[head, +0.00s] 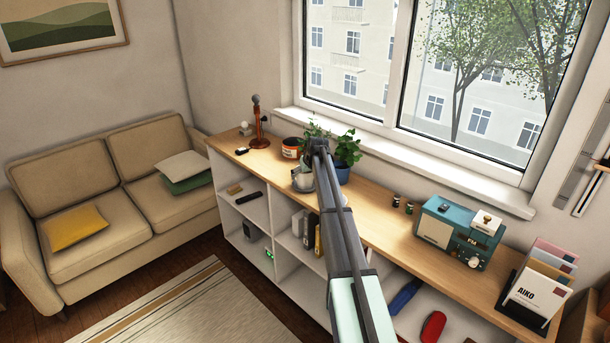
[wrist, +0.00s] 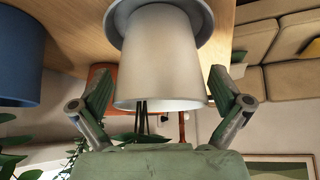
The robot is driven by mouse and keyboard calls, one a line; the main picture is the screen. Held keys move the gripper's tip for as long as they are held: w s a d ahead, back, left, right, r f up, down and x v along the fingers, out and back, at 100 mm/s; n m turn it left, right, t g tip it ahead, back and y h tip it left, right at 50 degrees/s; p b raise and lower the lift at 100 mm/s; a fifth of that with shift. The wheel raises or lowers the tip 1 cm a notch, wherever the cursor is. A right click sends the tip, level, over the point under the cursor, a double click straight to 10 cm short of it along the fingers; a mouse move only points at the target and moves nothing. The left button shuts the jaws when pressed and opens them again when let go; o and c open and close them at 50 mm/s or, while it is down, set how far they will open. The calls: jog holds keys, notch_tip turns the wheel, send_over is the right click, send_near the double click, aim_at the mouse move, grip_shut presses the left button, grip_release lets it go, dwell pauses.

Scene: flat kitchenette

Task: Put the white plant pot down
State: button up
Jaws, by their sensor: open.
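The white plant pot (wrist: 163,55) fills the middle of the wrist view, which appears upside down. Its base is at a grey-blue saucer (wrist: 120,20) on the wooden top, and it looks upright. My gripper (wrist: 160,82) is open, with one finger on each side of the pot and visible gaps between fingers and wall. In the head view the white pot (head: 303,182) shows just left of my arm, partly covered by it. My fingers are hidden there behind the arm.
A blue pot (head: 342,173) with a leafy plant stands close to the right of the white pot; it shows in the wrist view (wrist: 20,55). An orange-banded pot (head: 291,148) and a brown microphone-like stand (head: 258,125) are left. A teal radio (head: 455,232) stands farther right.

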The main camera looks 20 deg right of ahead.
jog(key=shift+r, duration=0.1)
jog(key=shift+r, duration=0.15)
jog(key=b+v, duration=0.2)
jog(key=v, duration=1)
jog(key=shift+b, duration=0.4)
